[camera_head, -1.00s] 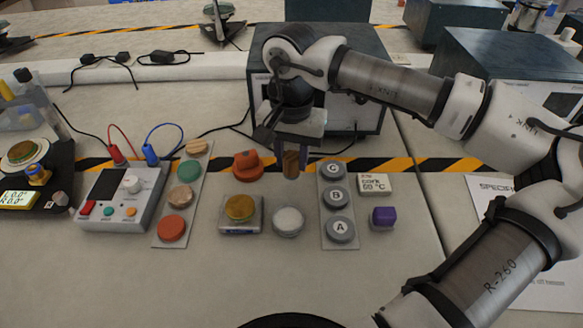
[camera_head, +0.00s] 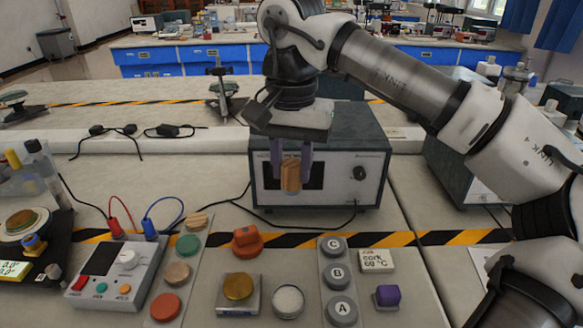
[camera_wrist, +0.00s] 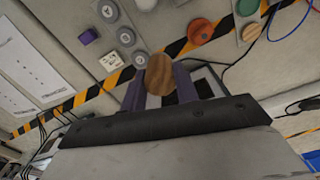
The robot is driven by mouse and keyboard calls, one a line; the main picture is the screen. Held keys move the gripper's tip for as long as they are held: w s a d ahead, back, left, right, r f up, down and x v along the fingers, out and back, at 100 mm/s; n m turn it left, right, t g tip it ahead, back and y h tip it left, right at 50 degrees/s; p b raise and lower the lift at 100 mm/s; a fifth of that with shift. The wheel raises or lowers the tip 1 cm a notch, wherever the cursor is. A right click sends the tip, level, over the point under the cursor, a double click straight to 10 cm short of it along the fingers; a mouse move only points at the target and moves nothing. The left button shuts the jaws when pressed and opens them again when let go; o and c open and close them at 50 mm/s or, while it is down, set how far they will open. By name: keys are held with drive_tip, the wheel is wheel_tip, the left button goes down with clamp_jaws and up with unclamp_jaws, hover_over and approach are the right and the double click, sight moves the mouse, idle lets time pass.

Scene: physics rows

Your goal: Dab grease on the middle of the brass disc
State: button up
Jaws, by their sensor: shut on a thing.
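My gripper (camera_head: 291,172) is shut on a brown wood-grained piece (camera_head: 291,177), held upright above the bench in front of the dark box. A brass-coloured disc (camera_head: 238,287) lies on a small silver-edged block near the bench front, below my gripper in the picture. Right beside it stands a round dish with a whitish top (camera_head: 288,300), possibly the grease. I cannot tell whether the held piece carries any grease.
An orange knob-like thing (camera_head: 246,241) lies behind the disc. Strips of coloured discs (camera_head: 188,245) and lettered buttons (camera_head: 337,276) flank it. A meter box with cables (camera_head: 117,274) stands left.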

drive_tip(key=o, duration=0.5)
drive_tip(key=c, duration=0.3)
drive_tip(key=m, duration=1.5)
drive_tip(key=shift+f, duration=0.1)
